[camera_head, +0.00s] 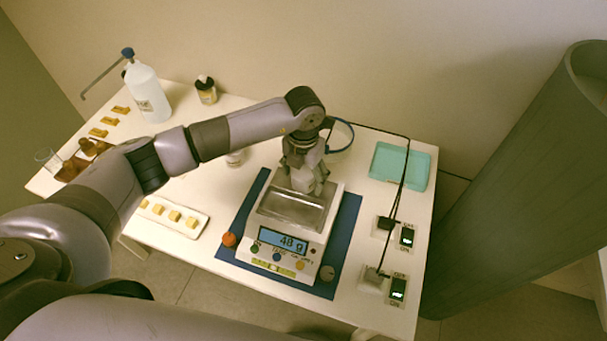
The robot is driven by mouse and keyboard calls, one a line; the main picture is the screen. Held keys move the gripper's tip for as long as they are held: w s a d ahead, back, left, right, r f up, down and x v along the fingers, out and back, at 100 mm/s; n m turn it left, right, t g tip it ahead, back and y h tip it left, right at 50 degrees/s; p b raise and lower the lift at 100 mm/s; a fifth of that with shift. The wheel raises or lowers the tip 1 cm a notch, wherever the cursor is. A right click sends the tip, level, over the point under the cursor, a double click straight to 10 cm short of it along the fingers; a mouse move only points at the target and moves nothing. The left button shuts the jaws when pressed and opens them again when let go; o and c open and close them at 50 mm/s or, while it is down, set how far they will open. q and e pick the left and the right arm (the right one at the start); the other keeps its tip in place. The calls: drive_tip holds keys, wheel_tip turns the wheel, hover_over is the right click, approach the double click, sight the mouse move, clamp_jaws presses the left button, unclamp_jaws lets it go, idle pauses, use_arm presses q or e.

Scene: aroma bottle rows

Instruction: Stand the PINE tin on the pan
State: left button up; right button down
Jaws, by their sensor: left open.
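The metal weighing pan (285,211) sits on top of a white scale (258,253), whose display reads 48 g. My left gripper (304,185) points down over the back part of the pan, with its jaws open. A pale greyish shape shows between and below the fingers; I cannot tell whether it is a tin or part of the gripper. No PINE label can be read anywhere. A small whitish container (235,159) stands partly hidden behind my left arm. My right gripper is not in view.
The scale stands on a blue mat (344,230). A white tray (192,228) of yellow cubes is at left. A wash bottle (146,95) and a dark bottle (206,92) stand behind.

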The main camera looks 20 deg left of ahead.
sight(304, 170)
use_arm(q)
drive_tip(key=shift+r, duration=0.3)
wheel_tip(304, 170, up, 10)
drive_tip(key=shift+r+b, duration=0.25)
drive_tip(key=shift+b, duration=0.7)
drive_tip(key=shift+r, duration=0.6)
